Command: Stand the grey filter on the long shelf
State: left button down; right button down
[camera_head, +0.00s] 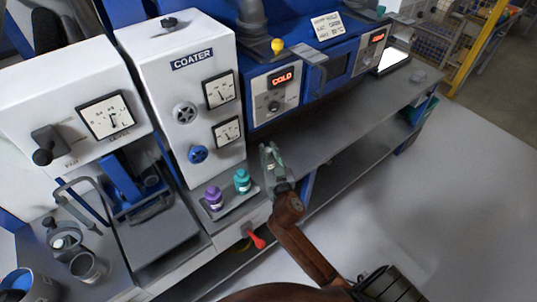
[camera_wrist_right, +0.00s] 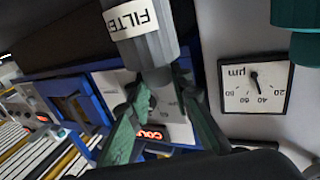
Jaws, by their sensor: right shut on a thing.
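My right gripper (camera_head: 270,160) is in front of the coater's right side, near the left end of the long grey bench surface (camera_head: 350,120). In the right wrist view its green fingers (camera_wrist_right: 165,112) are shut on the grey filter (camera_wrist_right: 152,50), a grey cylinder with a white label reading FILTER, upside down in that picture. In the head view the filter is too small and covered by the gripper to make out clearly. A lower dark shelf (camera_head: 345,165) runs under the bench; I cannot tell which is the long shelf. My left gripper is not in view.
A purple bottle (camera_head: 213,197) and a teal bottle (camera_head: 242,181) stand on a small tray left of my right gripper. The white coater (camera_head: 190,90) rises behind them. A red handle (camera_head: 255,239) sticks out below. The bench's middle looks clear.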

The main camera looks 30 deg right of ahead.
jog(key=shift+f+b, duration=0.3)
jog(key=shift+f, duration=0.8)
jog(key=c, duration=1.7)
grip_release()
jog(key=shift+c, duration=0.2)
jog(key=shift+s+r, duration=0.1)
jog(key=v, duration=1.1)
jog(key=shift+s, duration=0.35)
jog(key=shift+a, duration=0.1)
